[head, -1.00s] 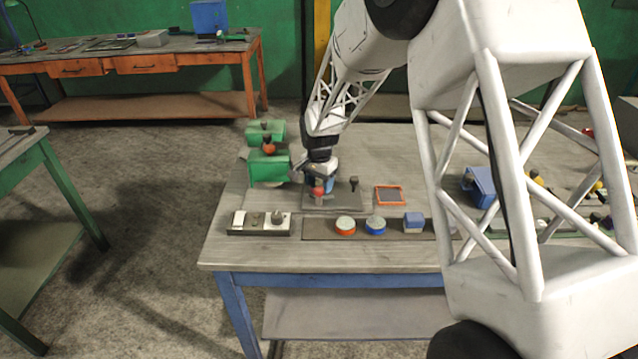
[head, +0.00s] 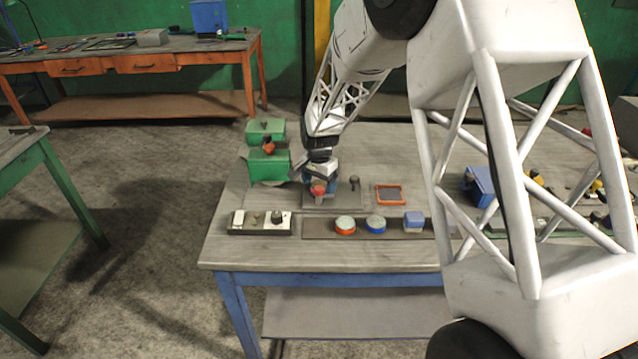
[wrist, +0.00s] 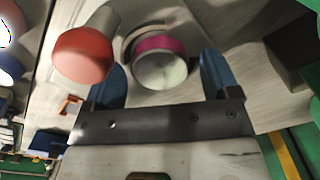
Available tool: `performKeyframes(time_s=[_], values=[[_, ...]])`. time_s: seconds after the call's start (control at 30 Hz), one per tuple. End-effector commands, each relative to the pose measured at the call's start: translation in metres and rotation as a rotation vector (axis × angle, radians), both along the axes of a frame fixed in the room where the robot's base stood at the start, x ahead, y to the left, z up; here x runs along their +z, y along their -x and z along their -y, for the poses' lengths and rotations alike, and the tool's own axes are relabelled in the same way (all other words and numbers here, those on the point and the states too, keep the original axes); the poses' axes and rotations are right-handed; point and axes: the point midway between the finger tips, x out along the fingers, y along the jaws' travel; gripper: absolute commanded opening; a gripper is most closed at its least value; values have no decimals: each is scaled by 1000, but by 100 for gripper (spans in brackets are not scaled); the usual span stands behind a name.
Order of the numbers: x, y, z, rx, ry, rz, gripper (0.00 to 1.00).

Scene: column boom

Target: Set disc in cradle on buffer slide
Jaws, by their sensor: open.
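The disc (wrist: 160,68) has a magenta rim and a pale round face. In the wrist view it lies between the blue fingers of my gripper (wrist: 162,72), which are open with a gap on each side. A dark curved ring edge shows behind the disc; I cannot tell how fully the disc sits in it. In the head view my gripper (head: 319,181) is low over a grey plate (head: 340,203) on the table, and the disc is hidden there. A red knob (wrist: 84,56) stands close beside the left finger; it also shows in the head view (head: 318,188).
A dark-headed peg (head: 354,181) stands right of my gripper. An orange-framed square (head: 390,195) lies farther right. In front, a dark strip (head: 318,229) carries an orange-rimmed disc, a blue-rimmed disc and a blue block. A switch box (head: 260,231) and a green machine (head: 268,166) are at left.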

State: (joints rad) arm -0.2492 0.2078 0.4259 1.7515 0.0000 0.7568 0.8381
Motion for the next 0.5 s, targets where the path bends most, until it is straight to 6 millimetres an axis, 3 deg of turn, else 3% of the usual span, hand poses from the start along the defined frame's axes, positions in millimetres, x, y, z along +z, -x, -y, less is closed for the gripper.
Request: performKeyframes(time_s=[0.27,0.5], values=[[18,-1,0,0,-1,3,81],[53,0,0,0,-1,3,81]])
